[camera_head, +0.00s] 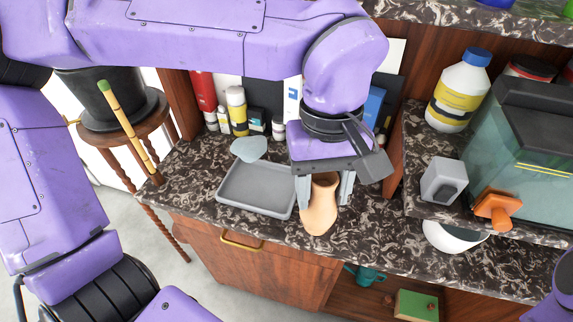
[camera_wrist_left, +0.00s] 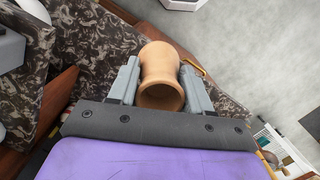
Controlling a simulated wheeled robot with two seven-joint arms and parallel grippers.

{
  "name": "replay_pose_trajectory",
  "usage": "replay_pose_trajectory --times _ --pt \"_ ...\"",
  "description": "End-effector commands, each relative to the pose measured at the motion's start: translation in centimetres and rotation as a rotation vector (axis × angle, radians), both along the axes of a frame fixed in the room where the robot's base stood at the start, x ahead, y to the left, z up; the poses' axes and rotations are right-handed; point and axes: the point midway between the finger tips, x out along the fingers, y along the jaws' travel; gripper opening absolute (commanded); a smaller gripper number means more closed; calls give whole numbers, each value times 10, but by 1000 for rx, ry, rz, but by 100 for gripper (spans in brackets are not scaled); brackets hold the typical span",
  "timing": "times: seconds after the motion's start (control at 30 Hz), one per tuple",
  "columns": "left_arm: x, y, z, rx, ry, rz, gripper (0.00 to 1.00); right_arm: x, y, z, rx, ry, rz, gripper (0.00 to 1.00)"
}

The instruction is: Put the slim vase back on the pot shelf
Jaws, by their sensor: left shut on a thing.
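The slim vase (camera_head: 320,212) is tan, with a narrower neck and a rounder body. My left gripper (camera_head: 323,188) is shut on it, one grey finger on each side of the neck. In the head view the vase appears in front of the marbled counter, near its front edge. I cannot tell whether it touches the counter. In the left wrist view the vase (camera_wrist_left: 160,65) sits between the fingers (camera_wrist_left: 160,85) with its open mouth toward the camera. I cannot tell which surface is the pot shelf. My right gripper is not in view.
A grey tray (camera_head: 257,190) lies left of the vase. Bottles (camera_head: 237,110) stand behind. At right, a raised marbled ledge holds a grey box (camera_head: 443,180), a white bottle (camera_head: 460,90) and a glass tank (camera_head: 525,150). Below are a teal cup (camera_head: 368,275) and a green box (camera_head: 416,305).

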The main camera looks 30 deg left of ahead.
Motion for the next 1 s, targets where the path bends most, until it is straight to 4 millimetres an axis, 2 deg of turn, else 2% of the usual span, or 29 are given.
replay_pose_trajectory --times 0.13,0.37,0.43,0.5,0.6,0.83,1.0 --pt "17 6 -6 2 2 6 3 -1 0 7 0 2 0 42" --pt "74 21 -32 4 8 5 3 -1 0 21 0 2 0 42" --pt "92 27 -41 4 8 6 3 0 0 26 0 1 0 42" --pt "103 31 -60 4 10 3 3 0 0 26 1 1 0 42" --pt "117 35 -77 3 7 3 3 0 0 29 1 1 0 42" --pt "134 41 -101 3 6 2 3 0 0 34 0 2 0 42" --pt "135 41 -129 2 6 0 3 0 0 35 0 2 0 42"
